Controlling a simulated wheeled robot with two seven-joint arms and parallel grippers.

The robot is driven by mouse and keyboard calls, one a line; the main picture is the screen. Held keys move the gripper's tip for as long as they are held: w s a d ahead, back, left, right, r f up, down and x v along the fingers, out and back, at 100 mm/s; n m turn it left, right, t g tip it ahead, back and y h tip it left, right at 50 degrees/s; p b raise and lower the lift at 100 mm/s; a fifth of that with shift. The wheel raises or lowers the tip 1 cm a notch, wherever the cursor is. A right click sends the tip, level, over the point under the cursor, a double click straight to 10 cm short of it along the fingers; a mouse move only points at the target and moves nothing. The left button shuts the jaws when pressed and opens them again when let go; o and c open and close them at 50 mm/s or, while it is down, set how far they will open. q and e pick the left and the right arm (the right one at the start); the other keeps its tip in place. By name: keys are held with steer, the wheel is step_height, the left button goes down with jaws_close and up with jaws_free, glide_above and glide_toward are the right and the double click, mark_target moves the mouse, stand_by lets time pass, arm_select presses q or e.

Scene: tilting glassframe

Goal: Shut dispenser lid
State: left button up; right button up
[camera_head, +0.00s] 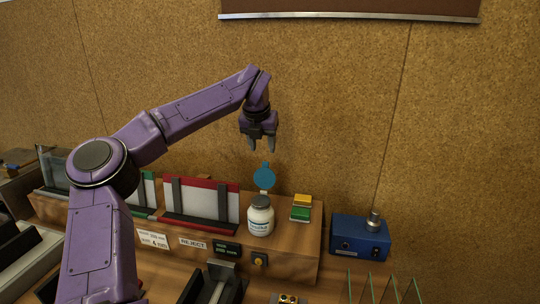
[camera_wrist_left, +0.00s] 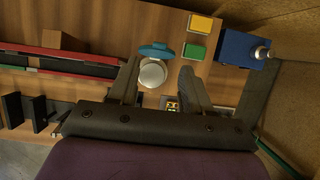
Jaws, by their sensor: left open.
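The dispenser is a white bottle (camera_head: 260,220) with a blue label, standing upright on the wooden shelf. Its round blue lid (camera_head: 264,178) stands up open behind the bottle's grey top. In the left wrist view the grey top (camera_wrist_left: 153,73) shows from above between my fingers, with the blue lid (camera_wrist_left: 156,49) edge-on beyond it. My left gripper (camera_head: 261,147) hangs above the lid with its fingers pointing down. It is open and empty, and it also shows in the left wrist view (camera_wrist_left: 157,84). My right gripper is not in view.
Yellow (camera_head: 303,200) and green (camera_head: 300,213) blocks lie just right of the bottle. A blue box (camera_head: 360,238) with a metal knob stands further right. Red-framed racks (camera_head: 200,203) stand left of the bottle. Glass panes (camera_head: 385,289) stand upright at the front right. A corkboard wall is behind.

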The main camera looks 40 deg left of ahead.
mark_target(265, 163)
arm_select(q)
steer(key=x, duration=0.2)
steer(key=p+x, duration=0.1)
steer(key=x, duration=0.2)
steer(key=p+x, duration=0.1)
steer(key=x, duration=0.2)
steer(key=shift+w+a+r, duration=0.1)
steer(key=shift+w+r, duration=0.1)
steer(key=shift+w, duration=0.15)
steer(key=shift+s+r, duration=0.25)
steer(key=shift+s, duration=0.25)
steer(key=shift+c, duration=0.3)
steer(key=c, duration=0.6)
steer(key=shift+w, duration=0.1)
jaws_close()
